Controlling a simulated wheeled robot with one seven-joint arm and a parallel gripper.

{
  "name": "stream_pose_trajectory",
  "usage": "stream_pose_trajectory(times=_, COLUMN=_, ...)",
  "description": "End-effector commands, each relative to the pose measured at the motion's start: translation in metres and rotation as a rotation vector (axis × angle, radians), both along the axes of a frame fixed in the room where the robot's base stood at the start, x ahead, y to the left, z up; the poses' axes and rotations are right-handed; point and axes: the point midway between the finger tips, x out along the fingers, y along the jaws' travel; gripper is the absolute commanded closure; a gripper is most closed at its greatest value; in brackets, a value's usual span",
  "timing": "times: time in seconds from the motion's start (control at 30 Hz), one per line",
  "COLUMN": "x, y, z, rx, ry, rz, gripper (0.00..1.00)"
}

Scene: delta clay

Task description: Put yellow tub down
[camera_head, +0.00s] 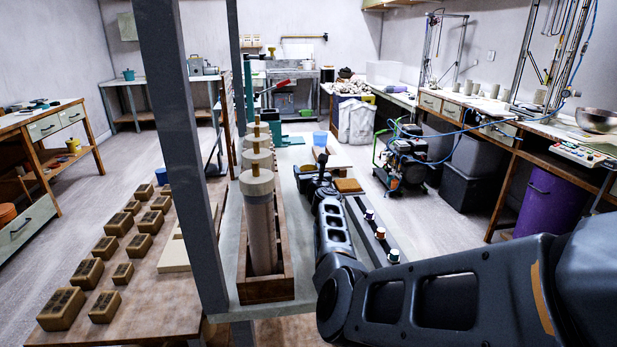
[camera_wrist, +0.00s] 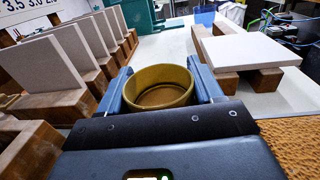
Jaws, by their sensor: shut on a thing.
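The yellow tub (camera_wrist: 160,92) is a round, open, mustard-coloured tub, empty inside as far as I see, in the middle of the wrist view. My gripper (camera_wrist: 162,82) is shut on it, with one blue finger on each side. The tub looks upright. Its underside is hidden by my gripper, so I cannot tell whether it touches the bench.
Upright pale tiles (camera_wrist: 51,55) in wooden holders stand left of my gripper. A flat pale tile (camera_wrist: 249,51) lies on wooden blocks at right. A blue cup (camera_wrist: 204,17) stands farther back. A brown textured block (camera_wrist: 291,143) is close at right. Pale bench top shows behind the tub.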

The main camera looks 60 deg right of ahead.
Motion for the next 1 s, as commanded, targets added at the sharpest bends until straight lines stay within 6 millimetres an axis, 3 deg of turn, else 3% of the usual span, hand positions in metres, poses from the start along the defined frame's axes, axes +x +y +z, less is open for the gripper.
stream_pose_trajectory(times=0.37, x=0.000, y=0.000, z=0.025, rx=-0.001, ry=-0.001, rz=0.000, gripper=0.76)
stream_pose_trajectory(times=0.8, x=0.001, y=0.000, z=0.114, rx=-0.002, ry=-0.004, rz=-0.001, gripper=0.76)
stream_pose_trajectory(times=1.0, x=0.000, y=0.000, z=0.132, rx=-0.001, ry=-0.004, rz=-0.001, gripper=0.76)
